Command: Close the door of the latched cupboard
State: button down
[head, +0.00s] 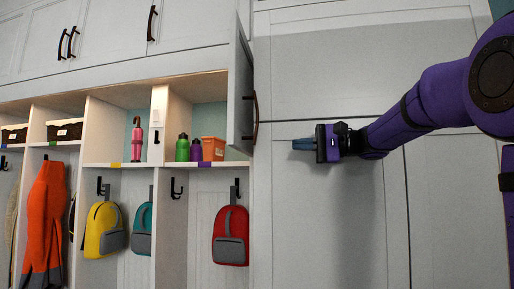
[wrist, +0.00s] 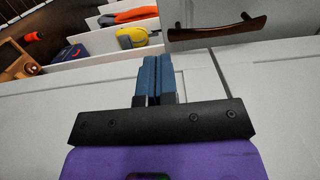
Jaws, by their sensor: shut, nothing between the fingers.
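The cupboard door (head: 240,95) stands open in the head view, swung out toward me and seen nearly edge-on. It has a dark curved handle (head: 254,117) near its free edge. Behind it the open compartment (head: 208,118) shows a green bottle, a purple bottle and an orange box. My gripper (head: 294,144) is shut and empty, to the right of the door and apart from it, in front of the tall white panels. In the wrist view, the gripper's blue fingers (wrist: 151,62) are together. The door's handle (wrist: 216,29) shows ahead of them and to the right.
Tall white panels (head: 345,70) fill the area behind my arm. Below the shelf hang a red backpack (head: 231,235), a yellow backpack (head: 104,230) and an orange garment (head: 45,220). A pink figure-like item (head: 137,138) stands in the neighbouring compartment. Upper cupboards (head: 110,35) are shut.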

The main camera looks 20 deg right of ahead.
aim_at(239, 146)
jog(key=x, duration=1.3)
jog(key=shift+a, duration=0.2)
jog(key=shift+w+a, duration=0.15)
